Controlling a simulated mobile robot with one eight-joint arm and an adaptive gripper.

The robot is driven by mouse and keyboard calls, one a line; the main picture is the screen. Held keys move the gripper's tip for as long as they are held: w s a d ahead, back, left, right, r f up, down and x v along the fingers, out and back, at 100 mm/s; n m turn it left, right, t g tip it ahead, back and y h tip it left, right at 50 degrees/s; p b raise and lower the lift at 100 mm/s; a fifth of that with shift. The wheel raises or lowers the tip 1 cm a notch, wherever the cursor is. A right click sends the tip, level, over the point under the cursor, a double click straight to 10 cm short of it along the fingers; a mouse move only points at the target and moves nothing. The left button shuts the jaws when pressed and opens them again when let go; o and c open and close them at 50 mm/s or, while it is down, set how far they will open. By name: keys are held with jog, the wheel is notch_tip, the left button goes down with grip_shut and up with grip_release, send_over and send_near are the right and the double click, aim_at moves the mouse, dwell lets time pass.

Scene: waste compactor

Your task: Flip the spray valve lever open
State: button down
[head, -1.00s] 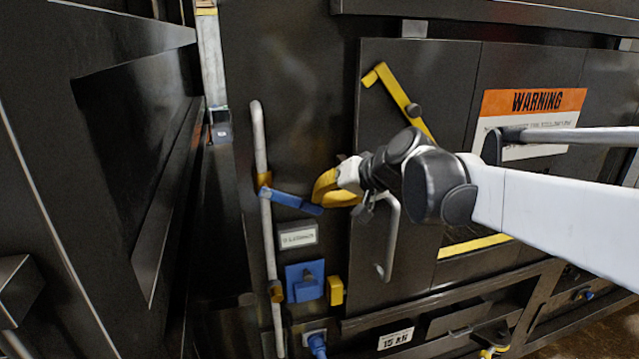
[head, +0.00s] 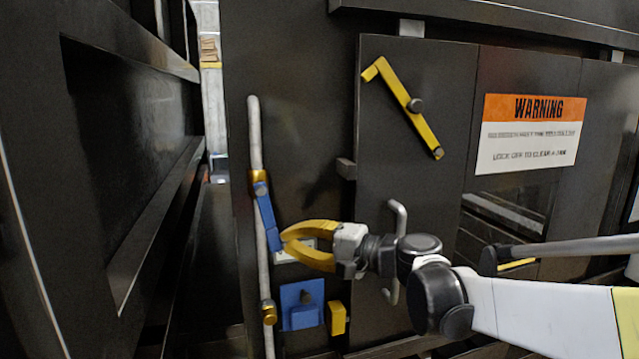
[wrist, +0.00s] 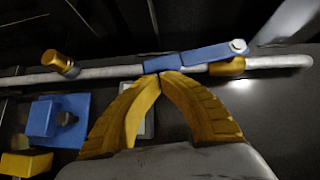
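The spray valve lever is a blue handle (head: 267,220) on a brass valve body (head: 258,177) on the upright grey pipe. It now slants steeply down, nearly along the pipe, its free end slightly right of it. My gripper (head: 284,239) has yellow fingers whose tips meet beside the lever's lower end, at or very near contact. In the wrist view my gripper's tips (wrist: 160,76) come together just at the edge of the blue lever (wrist: 190,58); nothing shows between them. The brass valve body (wrist: 228,67) lies right of them there.
A second brass fitting (head: 268,312) sits lower on the pipe (head: 255,130). A blue box (head: 301,305) and yellow block (head: 338,318) are below my gripper. A grey door handle (head: 398,214) is close behind my wrist. A yellow latch bar (head: 405,100) is above.

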jog(key=shift+s+a+f+b, duration=0.2)
jog(key=shift+a+b, duration=0.1)
jog(key=shift+a, duration=0.15)
jog(key=shift+s+a+f+b, duration=0.15)
jog(key=shift+a+b, duration=0.1)
jog(key=shift+a, duration=0.15)
jog(key=shift+w+a, duration=0.1)
